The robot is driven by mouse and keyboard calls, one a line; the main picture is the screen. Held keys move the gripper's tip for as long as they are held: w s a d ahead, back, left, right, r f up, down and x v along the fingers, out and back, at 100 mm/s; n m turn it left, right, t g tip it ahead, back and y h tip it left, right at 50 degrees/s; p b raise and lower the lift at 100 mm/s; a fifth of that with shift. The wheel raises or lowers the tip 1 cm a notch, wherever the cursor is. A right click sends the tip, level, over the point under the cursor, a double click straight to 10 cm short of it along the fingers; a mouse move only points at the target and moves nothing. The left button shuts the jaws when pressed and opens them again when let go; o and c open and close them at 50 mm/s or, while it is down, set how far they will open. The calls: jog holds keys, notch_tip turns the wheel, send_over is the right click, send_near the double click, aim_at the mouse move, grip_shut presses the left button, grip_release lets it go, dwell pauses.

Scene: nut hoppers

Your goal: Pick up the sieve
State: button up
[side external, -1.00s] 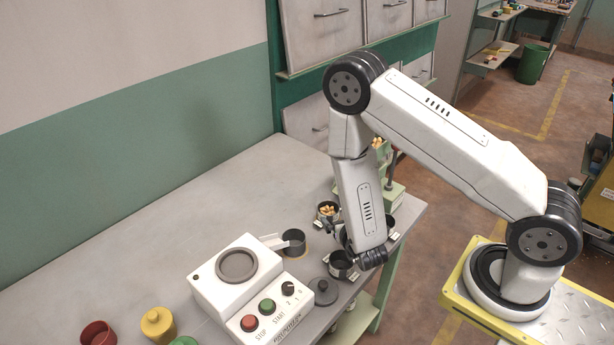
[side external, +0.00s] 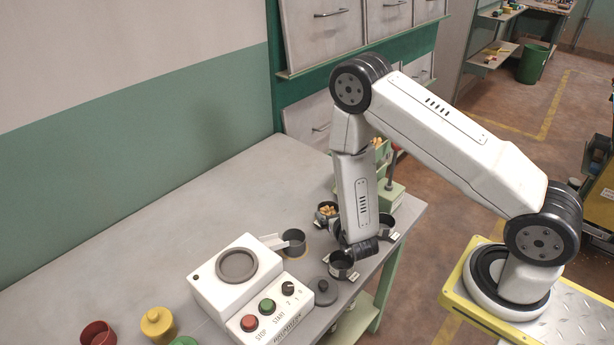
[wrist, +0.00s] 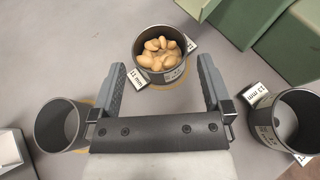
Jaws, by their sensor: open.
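Several dark round cups stand on the grey bench; those with "mm" tags look like sieves, but I cannot tell which one the task means. One cup holding tan nuts (wrist: 161,68) lies at the top middle of the wrist view, ahead of and between my fingers; it also shows in the side view (side external: 327,213). An empty tagged cup (wrist: 285,122) is at the right, and another empty-looking cup (wrist: 62,125) is at the left. My gripper (wrist: 162,64) is open and empty. In the side view its fingers are largely hidden behind my wrist.
A white machine (side external: 245,285) with red and green buttons stands to the left. A green stand (side external: 390,196) is behind.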

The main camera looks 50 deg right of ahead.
aim_at(325, 202)
jog(key=shift+x, duration=1.9)
jog(key=c, duration=1.2)
jog(key=shift+r, duration=0.1)
jog(key=shift+r, duration=0.15)
jog(key=shift+r, duration=0.4)
jog(key=s+a, duration=0.2)
jog(key=s, duration=0.1)
jog(key=shift+s+a, duration=0.25)
jog(key=shift+a, duration=0.05)
notch_tip(325, 202, up, 14)
jog(key=shift+w+d+f, duration=0.1)
jog(key=shift+d, duration=0.05)
